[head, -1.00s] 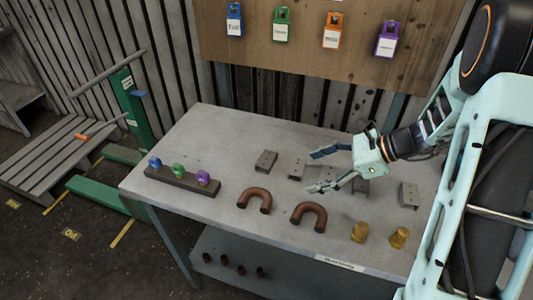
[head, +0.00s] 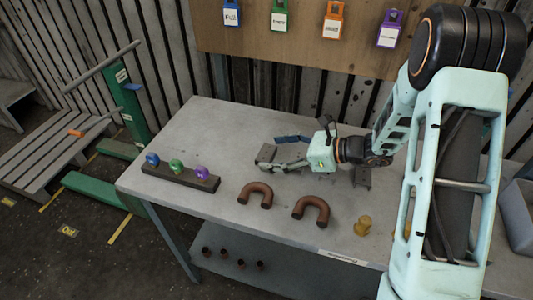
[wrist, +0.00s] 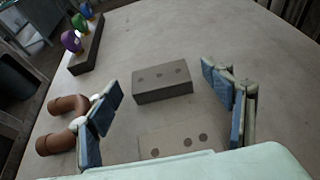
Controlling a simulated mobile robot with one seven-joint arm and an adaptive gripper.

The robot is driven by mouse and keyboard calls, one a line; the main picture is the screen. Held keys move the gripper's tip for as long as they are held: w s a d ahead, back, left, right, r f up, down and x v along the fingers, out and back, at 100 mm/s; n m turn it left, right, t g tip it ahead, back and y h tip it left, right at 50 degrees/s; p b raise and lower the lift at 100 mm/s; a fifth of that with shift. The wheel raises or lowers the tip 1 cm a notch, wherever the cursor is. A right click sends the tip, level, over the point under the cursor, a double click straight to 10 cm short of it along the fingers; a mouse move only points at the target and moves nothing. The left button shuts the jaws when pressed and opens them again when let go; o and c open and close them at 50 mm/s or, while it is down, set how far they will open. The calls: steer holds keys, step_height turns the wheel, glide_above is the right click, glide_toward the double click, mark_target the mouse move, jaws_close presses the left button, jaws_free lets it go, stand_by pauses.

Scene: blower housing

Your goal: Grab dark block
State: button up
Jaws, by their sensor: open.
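A dark grey-brown block (wrist: 162,86) with several small holes on top lies on the table ahead of my gripper, between the lines of its fingers in the wrist view. In the head view the block (head: 266,152) shows near the fingertips. My gripper (head: 275,152) is open and empty, low over the table. Its fingers (wrist: 160,82) are spread wide in the wrist view. A second, paler holed block (wrist: 175,141) lies nearer, partly hidden by the gripper's body.
Two brown U-shaped pipes (head: 256,195) (head: 311,210) lie at the table's front. A dark rail (head: 180,178) with coloured knobs stands at left. A brass piece (head: 363,225) is at front right. Coloured tags hang on the board (head: 300,52). The table (head: 205,125) is clear at back left.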

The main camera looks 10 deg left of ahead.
steer(key=shift+x, duration=1.35)
steer(key=c, duration=1.4)
